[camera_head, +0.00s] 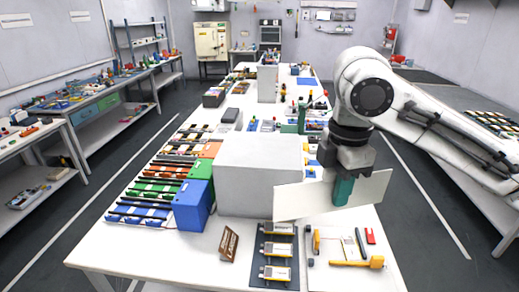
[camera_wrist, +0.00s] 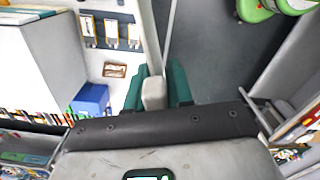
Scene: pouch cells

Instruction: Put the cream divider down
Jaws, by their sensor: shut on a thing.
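The cream divider (camera_head: 302,202) is a thin flat panel, held on edge and slightly tilted, its left end lower in the head view. My gripper (camera_head: 343,192) has teal fingers and is shut on the divider near its middle. The panel hangs over the front right part of the white table (camera_head: 345,222); a gap below it is hard to judge. In the wrist view the teal fingers of my gripper (camera_wrist: 158,88) have a pale piece between them, and the panel is hard to make out.
A large white box (camera_head: 258,177) stands left of and behind the divider, with a blue bin (camera_head: 192,206) beside it. Pouch cells (camera_head: 276,250) lie on a dark mat in front. A brown sign (camera_head: 228,243) and a yellow tool (camera_head: 358,263) are nearby. Little bare table shows at the right.

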